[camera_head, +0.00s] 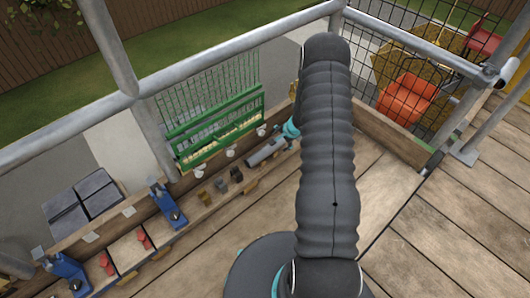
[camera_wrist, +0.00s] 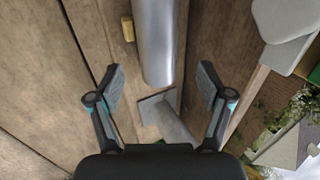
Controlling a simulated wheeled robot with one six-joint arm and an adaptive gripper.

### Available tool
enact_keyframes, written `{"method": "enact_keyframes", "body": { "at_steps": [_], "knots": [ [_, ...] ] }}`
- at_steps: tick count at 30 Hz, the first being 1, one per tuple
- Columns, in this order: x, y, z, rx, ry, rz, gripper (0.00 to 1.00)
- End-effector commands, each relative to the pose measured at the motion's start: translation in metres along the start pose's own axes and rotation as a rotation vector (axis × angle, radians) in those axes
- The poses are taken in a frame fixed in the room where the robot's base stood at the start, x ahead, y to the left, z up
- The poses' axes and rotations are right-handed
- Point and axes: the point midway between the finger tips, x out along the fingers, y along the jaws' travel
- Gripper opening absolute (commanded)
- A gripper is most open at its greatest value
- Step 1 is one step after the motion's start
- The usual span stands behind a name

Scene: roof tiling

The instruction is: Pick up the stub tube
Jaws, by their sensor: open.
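A smooth grey tube, which I take for the stub tube (camera_wrist: 156,40), runs from the top of the wrist view down to a rounded end between my fingertips. In the head view the grey tube (camera_head: 266,151) lies on the plank ledge, just left of my arm. My gripper (camera_wrist: 160,74) is open, with one finger on each side of the tube's near end and a gap on both sides. Below that end is a smaller grey piece with a flat plate (camera_wrist: 158,104), partly hidden by my gripper. In the head view my arm hides most of the gripper.
Small brown and grey pieces (camera_head: 221,185) stand left of the tube. A green rack (camera_head: 218,127) is behind the ledge. Blue tools (camera_head: 166,203) and dark slabs (camera_head: 82,197) are farther left. Metal rails (camera_head: 200,66) cross behind. The plank floor (camera_head: 445,225) at right is clear.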

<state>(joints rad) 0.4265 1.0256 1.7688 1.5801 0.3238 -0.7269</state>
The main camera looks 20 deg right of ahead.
Motion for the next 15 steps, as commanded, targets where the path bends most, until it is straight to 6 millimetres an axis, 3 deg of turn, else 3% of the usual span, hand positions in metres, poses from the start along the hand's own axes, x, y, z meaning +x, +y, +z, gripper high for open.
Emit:
{"method": "enact_keyframes", "body": {
  "at_steps": [15],
  "knots": [
    [0.05,0.003,-0.003,-0.001,-0.001,0.001,0.79]
  ]
}}
